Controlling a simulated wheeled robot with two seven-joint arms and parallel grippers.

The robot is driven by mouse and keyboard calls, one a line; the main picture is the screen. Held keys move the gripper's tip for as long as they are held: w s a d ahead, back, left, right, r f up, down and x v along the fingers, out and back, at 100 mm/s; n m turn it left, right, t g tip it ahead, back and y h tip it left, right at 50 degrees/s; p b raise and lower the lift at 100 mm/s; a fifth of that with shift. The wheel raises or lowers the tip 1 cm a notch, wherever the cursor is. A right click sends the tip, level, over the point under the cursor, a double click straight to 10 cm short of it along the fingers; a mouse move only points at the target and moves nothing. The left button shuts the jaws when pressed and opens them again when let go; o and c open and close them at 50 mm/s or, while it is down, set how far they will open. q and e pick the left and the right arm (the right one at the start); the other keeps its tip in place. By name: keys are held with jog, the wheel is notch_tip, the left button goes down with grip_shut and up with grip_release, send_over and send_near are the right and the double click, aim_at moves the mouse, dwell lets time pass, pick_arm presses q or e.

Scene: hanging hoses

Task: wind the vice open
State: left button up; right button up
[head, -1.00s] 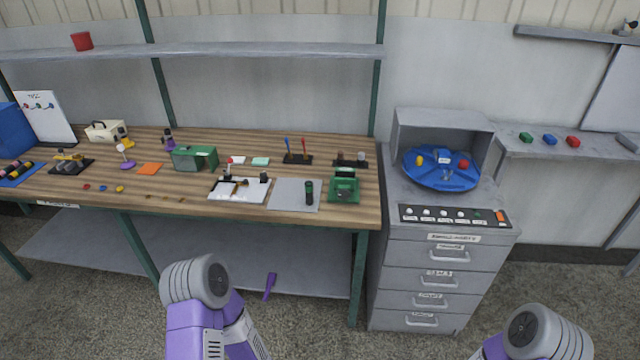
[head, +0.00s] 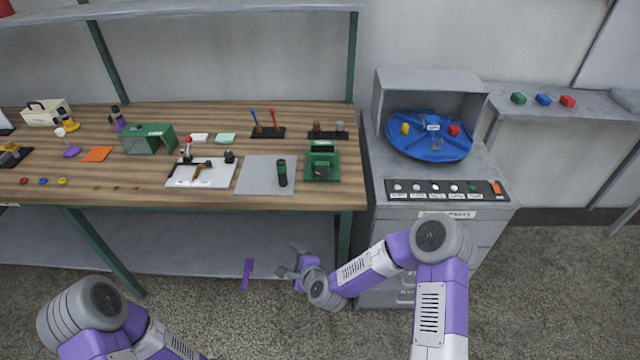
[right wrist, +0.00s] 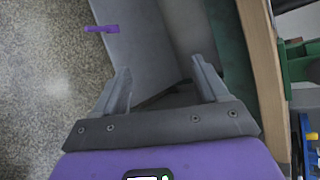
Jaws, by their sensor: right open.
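The green vice (head: 322,162) stands on the right end of the wooden bench, near the front edge. A dark round part shows on its front; I cannot make out the handle or how wide its jaws are. Part of a green body, likely the vice, shows at the right edge of the right wrist view (right wrist: 298,62). My right gripper (head: 287,261) is open and empty, below and in front of the bench edge, apart from the vice. Its two fingers are spread in the right wrist view (right wrist: 160,72). My left gripper is out of view.
The bench edge (right wrist: 262,80) lies close beside my right gripper. A lower shelf (head: 180,248) runs under the bench, with a purple strip (head: 248,273) near its front. A grey drawer cabinet (head: 440,245) stands right of the bench.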

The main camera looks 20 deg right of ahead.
jog(key=w+d+r+m+t+h+b, duration=0.2)
jog(key=w+d+r+m+t+h, duration=0.15)
jog(key=w+r+m, duration=0.45)
jog(key=m+t+h+b, duration=0.2)
jog(key=m+h, duration=0.3)
jog(key=m, duration=0.7)
send_near(322, 174)
jog(key=w, duration=0.2)
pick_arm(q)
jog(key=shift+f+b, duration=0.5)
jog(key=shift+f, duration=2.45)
pick_arm(e)
jog(key=shift+d+x, duration=0.15)
jog(key=shift+x, duration=1.6)
jog(key=shift+d+x, duration=0.1)
jog(key=shift+x, duration=1.65)
jog(key=c, duration=1.1)
jog(key=shift+o, duration=0.2)
jog(key=shift+n, duration=0.3)
